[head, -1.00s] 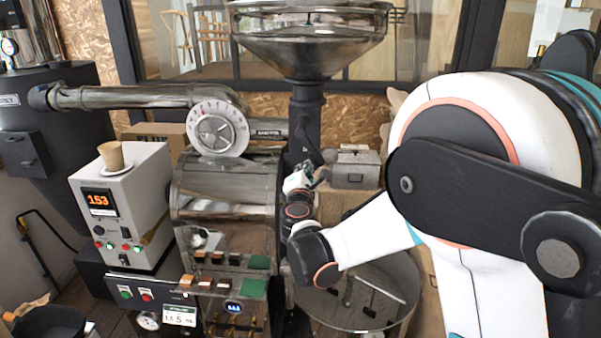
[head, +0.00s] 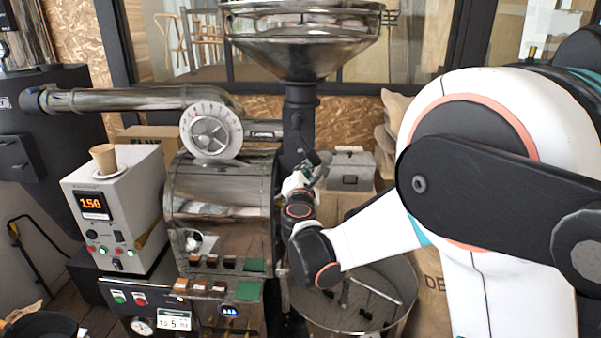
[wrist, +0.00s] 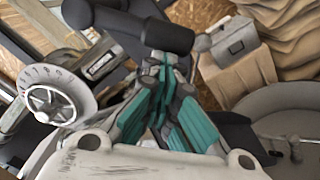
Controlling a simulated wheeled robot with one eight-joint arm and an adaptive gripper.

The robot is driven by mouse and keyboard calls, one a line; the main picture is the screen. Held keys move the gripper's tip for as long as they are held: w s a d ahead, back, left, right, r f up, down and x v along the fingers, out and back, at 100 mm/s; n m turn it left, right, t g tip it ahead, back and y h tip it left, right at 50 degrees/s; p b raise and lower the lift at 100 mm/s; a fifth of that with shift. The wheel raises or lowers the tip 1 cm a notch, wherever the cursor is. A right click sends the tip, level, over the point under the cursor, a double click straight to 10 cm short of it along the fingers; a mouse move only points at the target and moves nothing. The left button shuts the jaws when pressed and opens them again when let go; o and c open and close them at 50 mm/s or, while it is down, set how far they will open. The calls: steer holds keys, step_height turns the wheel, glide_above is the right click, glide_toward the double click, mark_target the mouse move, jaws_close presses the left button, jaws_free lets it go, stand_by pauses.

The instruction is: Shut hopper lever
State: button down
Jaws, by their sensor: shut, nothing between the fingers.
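The black hopper lever (head: 306,143) sits on the dark column below the steel hopper (head: 303,35). In the wrist view a thick black bar, seemingly this lever (wrist: 140,28), crosses the top, with a small grey end at its right. My gripper (head: 316,170) is beside the column, at the lever's lower end. In the wrist view its teal fingers (wrist: 163,70) are together and empty, with tips just under the bar. I cannot tell whether they touch it. The head view shows the fingertips small and partly blended with the lever.
A grey metal box (head: 351,169) stands right of the gripper, with sacks (head: 393,125) beyond. The roaster drum (head: 222,190) and a dial (head: 210,131) are to the left. The round cooling tray (head: 395,300) lies below my arm. A cup (head: 104,158) stands on the control box.

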mark_target(316, 162)
steer(key=d+n, duration=0.1)
steer(key=d+r+n, duration=0.1)
steer(key=n, duration=0.1)
steer(key=d+n+b, duration=0.1)
steer(key=shift+d+r+n, duration=0.3)
steer(key=shift+d+r, duration=0.05)
steer(key=shift+s+d+r+n, duration=0.1)
steer(key=shift+d+r+n, duration=0.65)
steer(key=shift+r+n, duration=0.25)
steer(key=shift+d+r+n, duration=0.7)
steer(key=shift+r+n, duration=0.2)
steer(key=shift+n, duration=0.2)
